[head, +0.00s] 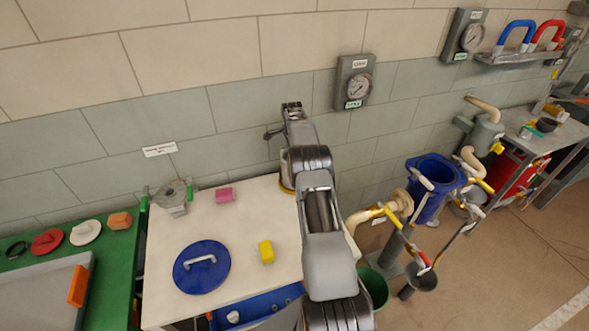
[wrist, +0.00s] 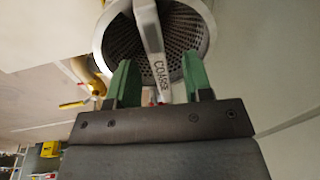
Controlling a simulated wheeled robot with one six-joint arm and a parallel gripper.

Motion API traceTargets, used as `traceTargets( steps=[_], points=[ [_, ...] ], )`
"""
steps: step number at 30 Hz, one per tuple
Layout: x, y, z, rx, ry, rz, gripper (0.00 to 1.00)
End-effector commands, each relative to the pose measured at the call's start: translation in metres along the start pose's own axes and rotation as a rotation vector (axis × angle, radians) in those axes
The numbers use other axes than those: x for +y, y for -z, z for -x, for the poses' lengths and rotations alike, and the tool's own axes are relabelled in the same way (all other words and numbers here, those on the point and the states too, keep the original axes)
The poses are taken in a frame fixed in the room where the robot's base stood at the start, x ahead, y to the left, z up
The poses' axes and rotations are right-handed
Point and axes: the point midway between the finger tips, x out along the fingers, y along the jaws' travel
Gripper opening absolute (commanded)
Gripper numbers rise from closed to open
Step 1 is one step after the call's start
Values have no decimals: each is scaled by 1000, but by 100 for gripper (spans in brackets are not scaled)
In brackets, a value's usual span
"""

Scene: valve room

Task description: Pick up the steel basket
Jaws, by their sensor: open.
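The steel basket (wrist: 188,35) is a round, perforated metal strainer at the top of the wrist view. Its pale bar handle (wrist: 150,40), marked COARSE, crosses its mouth and runs down between the green fingers. My gripper (wrist: 160,62) is open, with one finger on each side of the handle and a gap on both sides. In the head view my arm reaches toward the wall over the white table's back right corner. It hides most of what stands there, and I cannot make out the basket in that view.
The white table (head: 165,255) holds a blue lid (head: 202,281), a yellow block (head: 266,252), a pink block (head: 224,195) and a grey metal fitting (head: 173,198). Pipes with yellow handles and a blue vessel (head: 432,185) stand right. A gauge (head: 355,84) hangs on the wall.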

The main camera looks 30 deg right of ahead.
Motion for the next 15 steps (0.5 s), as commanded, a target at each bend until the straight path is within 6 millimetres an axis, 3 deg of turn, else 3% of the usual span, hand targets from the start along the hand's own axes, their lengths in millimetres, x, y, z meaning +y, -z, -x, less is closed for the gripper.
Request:
traceTargets(
  steps=[6, 15],
  points=[
    [0, 1, -24, 0, 0, 0, 46],
    [0, 1, -31, 0, 1, 0, 46]
  ],
)
